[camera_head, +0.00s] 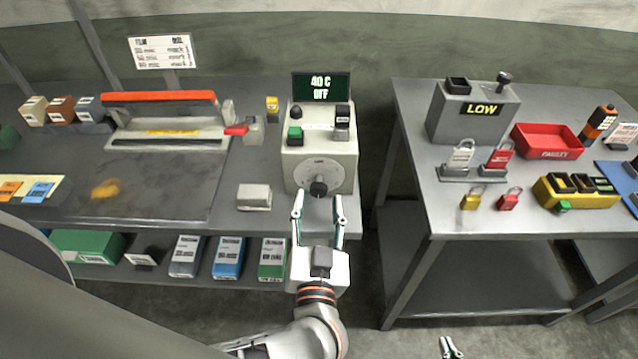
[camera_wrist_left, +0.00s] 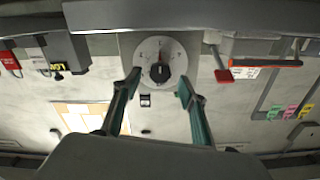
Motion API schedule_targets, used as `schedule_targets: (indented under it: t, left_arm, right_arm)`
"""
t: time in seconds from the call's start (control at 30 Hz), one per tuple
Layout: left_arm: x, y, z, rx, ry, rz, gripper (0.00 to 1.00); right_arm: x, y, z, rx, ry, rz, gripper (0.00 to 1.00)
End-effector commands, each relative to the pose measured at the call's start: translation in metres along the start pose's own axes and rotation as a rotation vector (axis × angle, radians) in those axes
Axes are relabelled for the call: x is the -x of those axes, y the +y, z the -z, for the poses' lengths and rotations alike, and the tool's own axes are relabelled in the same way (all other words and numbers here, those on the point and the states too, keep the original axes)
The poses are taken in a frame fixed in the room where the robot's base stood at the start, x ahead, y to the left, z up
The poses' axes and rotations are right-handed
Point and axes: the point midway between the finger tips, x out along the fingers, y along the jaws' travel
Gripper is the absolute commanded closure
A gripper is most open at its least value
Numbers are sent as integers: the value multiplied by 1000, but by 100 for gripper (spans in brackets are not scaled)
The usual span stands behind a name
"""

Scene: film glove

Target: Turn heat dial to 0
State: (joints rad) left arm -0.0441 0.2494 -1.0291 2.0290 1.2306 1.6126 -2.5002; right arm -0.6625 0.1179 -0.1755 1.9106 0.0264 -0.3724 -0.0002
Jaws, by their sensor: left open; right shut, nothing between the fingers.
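The heat dial (camera_head: 318,187) is a black knob on a round pale scale on the front of a white control box (camera_head: 345,150). The display (camera_head: 321,87) on top reads "40 C OFF". My left gripper (camera_head: 318,207) is open just in front of and below the knob, with its fingers apart. In the left wrist view the dial (camera_wrist_left: 160,72) sits between and beyond the open fingertips (camera_wrist_left: 160,82), with no visible contact. The scale marks are too small to read. My right gripper (camera_head: 450,348) shows only at the bottom edge, low and far from the dial.
A white block (camera_head: 254,197) lies left of the box on the bench. A sealer with an orange bar (camera_head: 158,97) stands further left. Boxes (camera_head: 228,257) fill the shelf below. A gap separates the bench from the right table (camera_head: 440,215), which holds padlocks and a red tray (camera_head: 546,142).

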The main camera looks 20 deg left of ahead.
Motion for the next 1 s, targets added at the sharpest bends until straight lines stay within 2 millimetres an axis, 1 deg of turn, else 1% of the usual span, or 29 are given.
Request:
schedule_targets:
  t: [0.03, 0.1, 0.2, 0.3, 0.43, 0.67, 0.77, 0.8, 0.83, 1.0]
  left_arm:
    - [-10, -1, 1, -3, 4, 1, 58]
    - [-20, -1, 1, -2, 4, 2, 58]
    - [-33, 0, 1, -2, 4, 1, 58]
    - [-41, 0, 0, -3, 3, 1, 58]
    - [-46, 0, 0, -2, 1, 1, 58]
    - [-46, 0, 0, -1, 0, 1, 58]
    - [-46, 0, 0, -1, 0, 1, 81]
    - [-46, 0, 0, -1, 0, 1, 91]
    - [-46, 0, 0, -1, 0, 1, 97]
    - [-46, -1, 0, 1, 0, 1, 97]
  right_arm:
    - [1, 1, -1, 3, -3, 0, 100]
    - [2, 3, -2, 7, -4, -1, 100]
    - [1, 5, -1, 11, -2, -4, 100]
    - [0, 8, 2, 12, 3, -7, 100]
    - [-2, 9, 7, 12, 10, -10, 100]
    - [-3, 8, 8, 6, 12, -10, 100]
    - [-3, 6, 8, 2, 12, -9, 100]
    - [-2, 5, 8, 1, 11, -8, 100]
    - [-2, 5, 8, 0, 11, -7, 100]
    - [-2, 2, 7, -3, 9, -5, 100]
